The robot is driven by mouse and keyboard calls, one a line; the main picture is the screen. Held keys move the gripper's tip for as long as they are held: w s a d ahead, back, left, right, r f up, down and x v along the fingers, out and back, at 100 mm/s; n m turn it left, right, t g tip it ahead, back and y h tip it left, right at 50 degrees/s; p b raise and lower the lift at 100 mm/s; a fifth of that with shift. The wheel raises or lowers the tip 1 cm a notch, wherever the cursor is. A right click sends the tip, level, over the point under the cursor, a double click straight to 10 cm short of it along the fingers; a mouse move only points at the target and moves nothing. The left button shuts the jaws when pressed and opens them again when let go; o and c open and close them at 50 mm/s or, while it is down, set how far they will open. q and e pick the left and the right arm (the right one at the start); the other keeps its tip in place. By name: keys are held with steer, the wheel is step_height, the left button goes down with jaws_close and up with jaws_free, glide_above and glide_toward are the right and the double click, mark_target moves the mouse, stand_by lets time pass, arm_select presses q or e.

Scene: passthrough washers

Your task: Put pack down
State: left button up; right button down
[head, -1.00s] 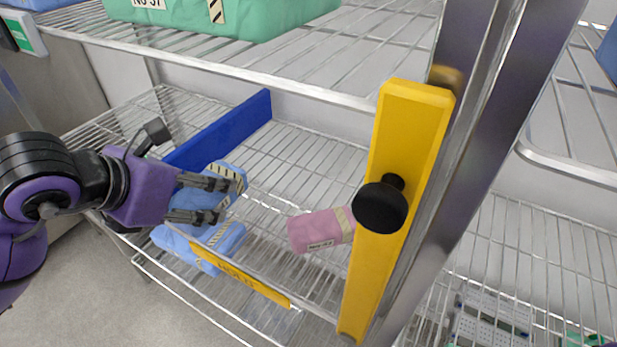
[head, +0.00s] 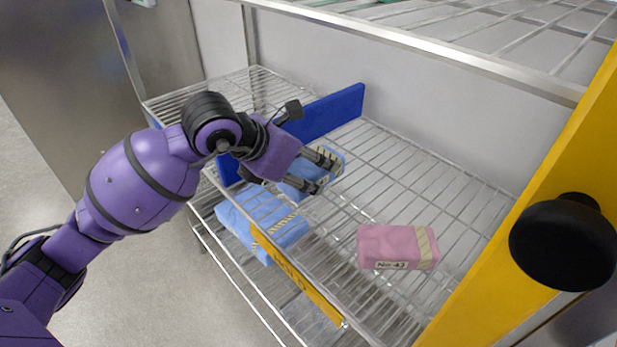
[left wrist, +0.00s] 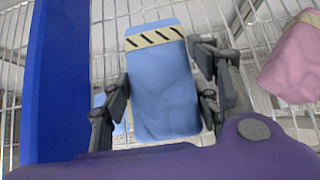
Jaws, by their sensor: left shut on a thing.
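My left gripper (head: 327,176) is shut on a blue pack (head: 305,170) with a striped tape band, above the wire shelf, on the right side of the blue divider (head: 330,112). In the left wrist view the blue pack (left wrist: 163,95) sits between the two fingers, its band at the far end. The blue divider (left wrist: 52,80) runs along its left. I cannot tell whether the pack's underside touches the wires. My right gripper is not in view.
A pink pack (head: 395,247) lies on the shelf to the right. More blue (head: 262,215) shows near the yellow front label (head: 295,277); its level is unclear. A yellow post with a black knob (head: 563,242) stands at right. Bare wires lie behind the pink pack.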

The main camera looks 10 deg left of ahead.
arm_select(q)
steer(key=shift+w+d+f, duration=0.1)
steer(key=shift+w+f, duration=0.45)
steer(key=shift+f, duration=1.5)
steer(key=shift+f, duration=0.2)
steer(key=o, duration=1.4)
steer(key=shift+r, duration=0.2)
steer(key=v, duration=1.2)
steer(key=shift+f, duration=0.1)
